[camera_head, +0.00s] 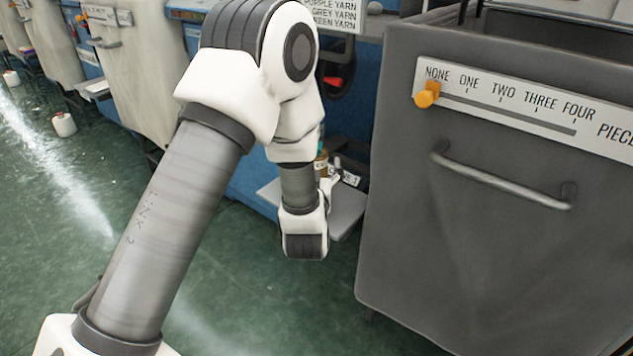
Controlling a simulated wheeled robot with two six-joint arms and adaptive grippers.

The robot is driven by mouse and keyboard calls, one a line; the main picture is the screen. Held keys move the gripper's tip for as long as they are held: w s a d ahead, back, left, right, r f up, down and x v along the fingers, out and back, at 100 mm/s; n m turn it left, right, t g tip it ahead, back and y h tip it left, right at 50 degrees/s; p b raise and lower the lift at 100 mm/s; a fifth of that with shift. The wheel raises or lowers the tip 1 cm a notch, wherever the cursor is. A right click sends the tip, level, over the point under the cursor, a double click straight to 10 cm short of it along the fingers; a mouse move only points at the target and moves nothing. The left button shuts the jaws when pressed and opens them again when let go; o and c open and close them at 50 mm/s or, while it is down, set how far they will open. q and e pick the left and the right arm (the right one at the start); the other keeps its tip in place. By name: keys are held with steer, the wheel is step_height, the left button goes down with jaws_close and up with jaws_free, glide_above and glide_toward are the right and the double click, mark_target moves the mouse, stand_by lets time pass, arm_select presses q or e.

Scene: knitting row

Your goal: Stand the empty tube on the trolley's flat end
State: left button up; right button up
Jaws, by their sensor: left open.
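My left arm rises from the lower left, bends at the top and comes down in front of a small grey shelf (347,212) on a blue machine. My left gripper (331,182) is mostly hidden behind its wrist, at the shelf; only small pale parts show, and it looks open. A small brown piece (321,163) shows beside the wrist above the shelf; I cannot tell whether it is the empty tube. No flat trolley end can be made out. My right gripper is not in view.
A large grey bin (460,240) with a handle and an orange slider knob (427,94) at NONE fills the right. A yarn-colour sign (332,14) is at the top. White cones (64,125) stand on the green floor at left, which is largely clear.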

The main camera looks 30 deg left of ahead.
arm_select(q)
steer(key=b+x, duration=0.1)
steer(key=x, duration=0.3)
steer(key=shift+w+a+f, duration=0.1)
steer(key=shift+w+a, duration=0.1)
steer(key=shift+w, duration=0.05)
steer(key=shift+d, duration=0.1)
steer(key=c, duration=1.2)
